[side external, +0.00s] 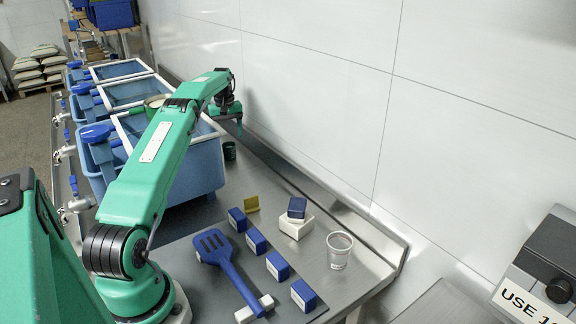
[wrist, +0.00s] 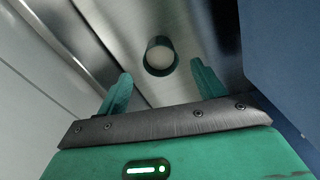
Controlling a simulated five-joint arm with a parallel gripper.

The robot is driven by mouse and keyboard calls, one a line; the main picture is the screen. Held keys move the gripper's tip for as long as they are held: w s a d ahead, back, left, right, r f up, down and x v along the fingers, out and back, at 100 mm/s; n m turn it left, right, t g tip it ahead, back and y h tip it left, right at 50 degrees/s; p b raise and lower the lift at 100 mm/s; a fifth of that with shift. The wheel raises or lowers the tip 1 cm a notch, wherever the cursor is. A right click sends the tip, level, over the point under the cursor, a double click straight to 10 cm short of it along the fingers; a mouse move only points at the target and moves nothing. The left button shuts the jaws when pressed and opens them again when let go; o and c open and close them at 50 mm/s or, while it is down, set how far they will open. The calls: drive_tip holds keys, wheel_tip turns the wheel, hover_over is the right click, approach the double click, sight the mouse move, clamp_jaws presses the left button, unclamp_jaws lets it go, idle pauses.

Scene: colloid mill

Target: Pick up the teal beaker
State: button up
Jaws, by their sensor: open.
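The teal beaker (side external: 229,150) is a small dark green cup standing on the steel counter beside the blue tub, near the wall. In the wrist view, the beaker (wrist: 160,64) shows from above with a pale round inside. My gripper (side external: 240,128) is above and slightly right of it in the side view. In the wrist view, the open fingers of my gripper (wrist: 162,76) lie left and right of the beaker, which appears between and a little beyond the fingertips. Nothing is held, and the beaker is apart from both fingers.
Blue tubs (side external: 190,168) with white rims line the counter's left side, one right beside the beaker. The white wall (side external: 310,90) runs along the right.

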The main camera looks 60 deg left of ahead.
sight(229, 150)
drive_tip(key=shift+d+f, duration=0.1)
drive_tip(key=shift+f, duration=3.8)
drive_tip(key=c, duration=1.1)
drive_tip(key=shift+o, duration=0.2)
drive_tip(key=shift+r, duration=0.1)
wheel_tip(229, 150, up, 10)
